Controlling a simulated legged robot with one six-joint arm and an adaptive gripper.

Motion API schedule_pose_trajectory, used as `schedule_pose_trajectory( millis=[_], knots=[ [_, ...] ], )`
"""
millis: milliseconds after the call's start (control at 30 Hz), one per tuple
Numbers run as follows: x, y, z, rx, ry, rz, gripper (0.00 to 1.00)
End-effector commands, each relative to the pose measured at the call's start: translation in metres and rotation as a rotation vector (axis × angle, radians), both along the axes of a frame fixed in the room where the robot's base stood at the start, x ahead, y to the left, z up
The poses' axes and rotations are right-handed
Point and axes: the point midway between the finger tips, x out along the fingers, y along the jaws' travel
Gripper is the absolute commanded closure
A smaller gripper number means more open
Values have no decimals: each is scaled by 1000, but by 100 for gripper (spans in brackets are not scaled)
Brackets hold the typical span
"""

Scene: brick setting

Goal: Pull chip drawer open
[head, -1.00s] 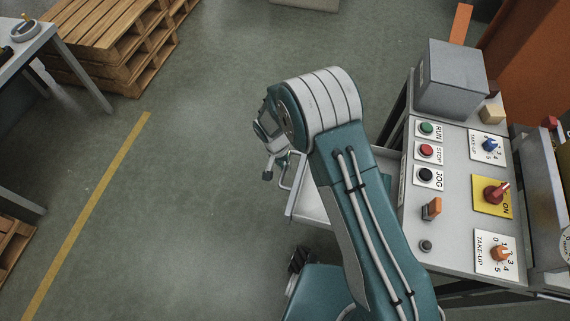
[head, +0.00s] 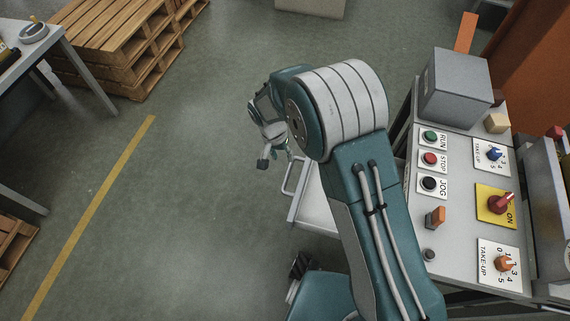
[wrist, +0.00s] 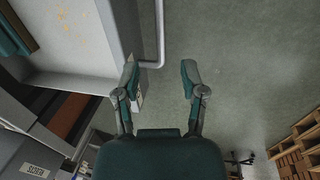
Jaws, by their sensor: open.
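The chip drawer (head: 318,212) is a pale metal drawer that stands out from the left side of the control bench; my arm hides part of it. In the wrist view, the drawer's inside (wrist: 75,45) is at upper left, with yellowish flecks. Its handle (head: 291,176) is a light bent bar on the drawer's outer face. In the wrist view, the handle (wrist: 160,30) runs down from the top edge and bends left. My gripper (head: 272,157) is open and empty, just beyond the handle's far end. In the wrist view, the handle's bend appears between the open fingertips (wrist: 159,72).
The control bench (head: 452,215) with buttons and knobs stands at right, with a grey box (head: 455,87) on it. Stacked pallets (head: 130,45) and a grey table (head: 40,50) are at upper left. The floor (head: 190,200) left of the drawer is clear.

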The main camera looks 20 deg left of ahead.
Motion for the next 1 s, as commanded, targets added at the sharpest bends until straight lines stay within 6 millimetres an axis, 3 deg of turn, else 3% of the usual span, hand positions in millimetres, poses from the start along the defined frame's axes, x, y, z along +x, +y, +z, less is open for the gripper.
schedule_pose_trajectory(
  millis=[100, 233, 833, 933, 1000],
  knots=[
    [0, 5, 20, 2, -2, 0, 46],
    [-1, 7, 30, 0, 0, 1, 46],
    [0, 6, 34, 1, 0, 0, 46],
    [6, -2, 48, 14, -6, -8, 46],
    [13, -15, 67, 32, -15, -15, 46]
  ],
)
